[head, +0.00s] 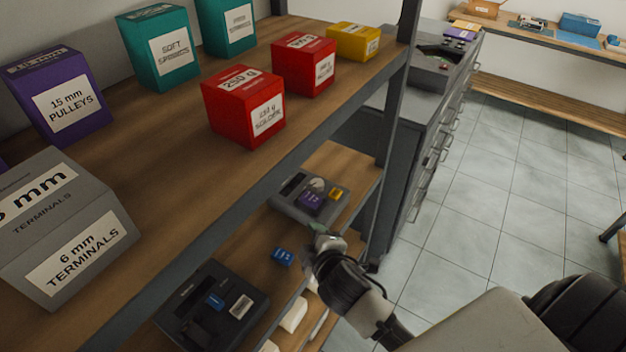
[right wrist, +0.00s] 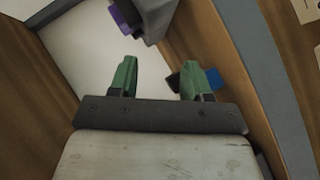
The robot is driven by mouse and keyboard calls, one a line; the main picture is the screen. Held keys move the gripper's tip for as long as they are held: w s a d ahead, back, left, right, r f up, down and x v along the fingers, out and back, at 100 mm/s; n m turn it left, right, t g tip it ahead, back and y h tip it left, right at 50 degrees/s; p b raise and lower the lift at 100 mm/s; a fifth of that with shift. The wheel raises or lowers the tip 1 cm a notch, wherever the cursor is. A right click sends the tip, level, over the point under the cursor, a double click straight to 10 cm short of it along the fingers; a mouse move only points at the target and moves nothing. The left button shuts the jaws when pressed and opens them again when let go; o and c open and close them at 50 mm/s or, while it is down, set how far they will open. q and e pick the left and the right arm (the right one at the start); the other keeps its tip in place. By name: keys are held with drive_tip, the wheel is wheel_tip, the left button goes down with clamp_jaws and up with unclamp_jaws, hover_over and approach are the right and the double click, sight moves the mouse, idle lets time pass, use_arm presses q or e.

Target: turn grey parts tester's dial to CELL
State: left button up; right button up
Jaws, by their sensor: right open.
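The grey parts tester (head: 284,205) sits on the lower shelf, near its right end. A purple block (head: 311,201) and a yellow block (head: 335,194) are on its top, and a pale round part, perhaps the dial, shows between them; its setting is too small to read. My right gripper (head: 321,236) is just in front of the tester, apart from it. In the right wrist view its green fingers (right wrist: 163,78) are spread and empty, with part of a grey body (right wrist: 155,14) and purple block beyond them. My left gripper is not in view.
A dark tester (head: 190,322) and a small blue block (head: 283,256) are on the same lower shelf. The upper shelf (head: 170,140) with several boxes overhangs on the left. A shelf post (head: 391,115) and grey drawer cabinet (head: 428,140) stand behind. Tiled floor is clear at right.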

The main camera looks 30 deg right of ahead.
drive_tip(key=w+a+r+n+t+y, duration=0.5)
drive_tip(key=w+a+r+n+y, duration=0.45)
drive_tip(key=n, duration=0.85)
wheel_tip(320, 180, up, 2)
drive_tip(key=w+a+n+g+y, duration=0.2)
drive_tip(key=a+n+g+y, duration=0.3)
drive_tip(key=n, duration=0.7)
drive_tip(key=n+g+h, duration=1)
drive_tip(key=n+g, duration=0.2)
drive_tip(key=n, duration=0.8)
hover_over(317, 183)
drive_tip(key=a, duration=0.6)
drive_tip(key=f, duration=0.5)
drive_tip(key=shift+w+d+f, duration=0.15)
drive_tip(key=shift+w+f, duration=0.05)
drive_tip(key=shift+w, duration=0.05)
drive_tip(key=d+h, duration=0.1)
drive_tip(key=d, duration=0.1)
drive_tip(key=d+r+g+h, duration=0.1)
drive_tip(key=d+r+n+h, duration=0.1)
drive_tip(key=d, duration=0.1)
drive_tip(key=shift+s+d, duration=0.15)
drive_tip(key=shift+d, duration=0.15)
drive_tip(key=shift+d+f+p, duration=0.1)
drive_tip(key=shift+f+p, duration=0.05)
drive_tip(key=shift+p, duration=0.25)
wheel_tip(317, 183, down, 6)
drive_tip(key=shift+r+p, duration=0.1)
drive_tip(key=shift+p, duration=1)
drive_tip(key=shift+f, duration=0.7)
